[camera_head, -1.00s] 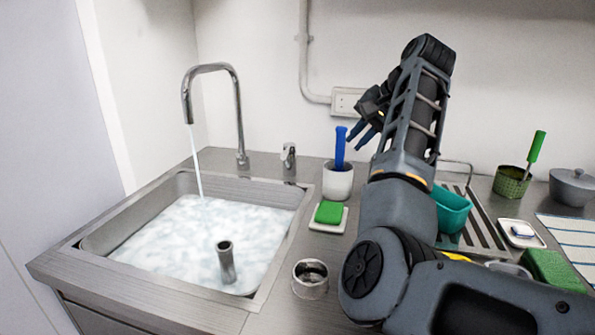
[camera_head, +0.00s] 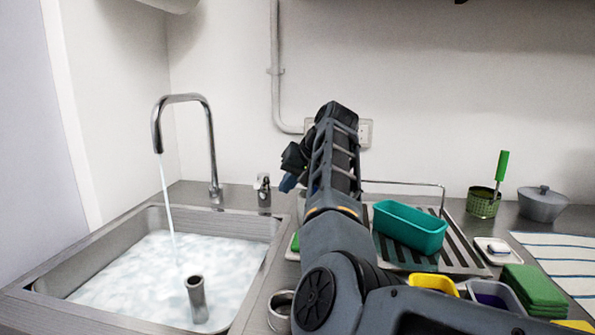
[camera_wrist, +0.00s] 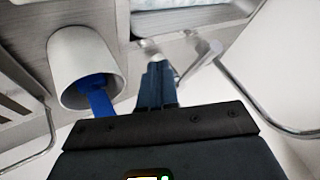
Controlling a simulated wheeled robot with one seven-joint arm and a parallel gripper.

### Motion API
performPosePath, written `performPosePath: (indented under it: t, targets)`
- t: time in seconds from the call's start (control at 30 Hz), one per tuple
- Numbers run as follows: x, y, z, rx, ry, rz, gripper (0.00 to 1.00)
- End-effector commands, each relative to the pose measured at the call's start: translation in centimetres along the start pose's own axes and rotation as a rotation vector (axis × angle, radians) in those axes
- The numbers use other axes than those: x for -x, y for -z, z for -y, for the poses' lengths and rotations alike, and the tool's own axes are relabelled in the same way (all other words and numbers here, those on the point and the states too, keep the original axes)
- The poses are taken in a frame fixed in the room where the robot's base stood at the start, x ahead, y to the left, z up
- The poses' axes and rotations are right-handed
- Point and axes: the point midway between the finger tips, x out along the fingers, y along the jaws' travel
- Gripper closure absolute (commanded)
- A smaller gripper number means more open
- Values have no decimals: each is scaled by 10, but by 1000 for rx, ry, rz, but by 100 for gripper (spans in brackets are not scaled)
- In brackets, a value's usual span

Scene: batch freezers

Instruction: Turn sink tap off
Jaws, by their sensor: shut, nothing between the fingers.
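The chrome tap (camera_head: 212,150) has a tall curved spout, and water runs from it into the sink (camera_head: 265,228), which holds foamy water. The small tap handle (camera_head: 263,190) stands on the counter right of the spout. My gripper (camera_head: 287,184) is shut and empty, just right of the handle in the head view, partly hidden by my arm.
A white cup (camera_wrist: 68,62) with a blue-handled brush (camera_wrist: 98,98) stands close left of my fingers in the wrist view. A dish rack with a teal tub (camera_head: 410,228) lies to the right. An open metal tin (camera_head: 279,312) stands by the sink. The wall is close behind.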

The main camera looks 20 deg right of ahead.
Motion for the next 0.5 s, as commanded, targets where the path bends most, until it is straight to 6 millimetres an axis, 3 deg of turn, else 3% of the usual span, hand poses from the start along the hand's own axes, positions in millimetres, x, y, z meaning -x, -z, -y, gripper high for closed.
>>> performPosePath:
  t: [0.2, 0.5]
  targets:
    - [-11, 3, 28, 0, 1, 1, 100]
    - [-16, 3, 37, -1, 0, 0, 100]
